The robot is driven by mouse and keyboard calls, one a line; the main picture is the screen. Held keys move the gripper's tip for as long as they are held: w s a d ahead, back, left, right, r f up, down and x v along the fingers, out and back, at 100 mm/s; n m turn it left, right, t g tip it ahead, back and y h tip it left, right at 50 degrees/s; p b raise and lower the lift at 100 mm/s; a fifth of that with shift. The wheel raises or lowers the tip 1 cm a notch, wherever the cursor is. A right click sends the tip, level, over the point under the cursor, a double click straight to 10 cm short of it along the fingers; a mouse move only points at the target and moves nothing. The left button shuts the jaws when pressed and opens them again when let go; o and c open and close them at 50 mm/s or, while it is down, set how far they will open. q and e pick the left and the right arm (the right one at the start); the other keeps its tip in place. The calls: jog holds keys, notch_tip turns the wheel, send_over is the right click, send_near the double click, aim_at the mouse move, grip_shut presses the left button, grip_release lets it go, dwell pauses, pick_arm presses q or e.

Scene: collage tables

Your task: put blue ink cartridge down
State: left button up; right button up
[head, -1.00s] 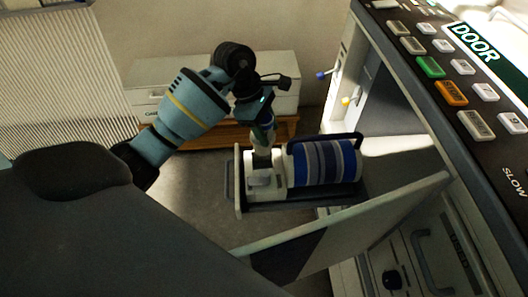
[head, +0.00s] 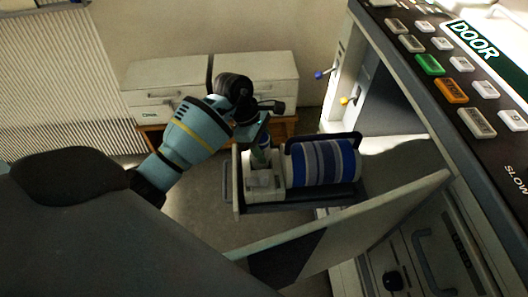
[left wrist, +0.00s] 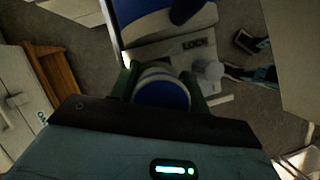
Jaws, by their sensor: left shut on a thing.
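My left gripper (head: 261,156) is shut on the blue ink cartridge, over the left end of the pulled-out tray (head: 285,203). The left wrist view shows the cartridge (left wrist: 163,92) as a short cylinder with a blue end and pale bands, between the green fingers. Its far end is hidden. I cannot tell whether it touches the white holder (head: 262,184) beneath. A blue-and-grey striped drum (head: 322,162) lies in the tray just right of the gripper. My right gripper is not in view.
The large machine (head: 381,190) with a button panel (head: 450,85) stands at right. Its open door panel (head: 350,215) crosses in front of the tray. White drawer boxes (head: 255,79) stand on a wooden stand behind my left arm. A "LOCK" label and knob (left wrist: 208,70) lie beside the cartridge.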

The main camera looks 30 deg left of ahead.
pick_arm(q)
jog(key=shift+f, duration=1.3)
jog(key=shift+f+b, duration=0.2)
jog(key=shift+b, duration=0.1)
jog(key=o, duration=1.1)
jog(key=shift+c, duration=0.2)
jog(key=shift+r, duration=0.1)
jog(key=shift+r, duration=0.25)
jog(key=p+v, duration=0.1)
jog(key=v, duration=1)
jog(key=shift+r+p, duration=0.3)
jog(key=shift+r, duration=0.05)
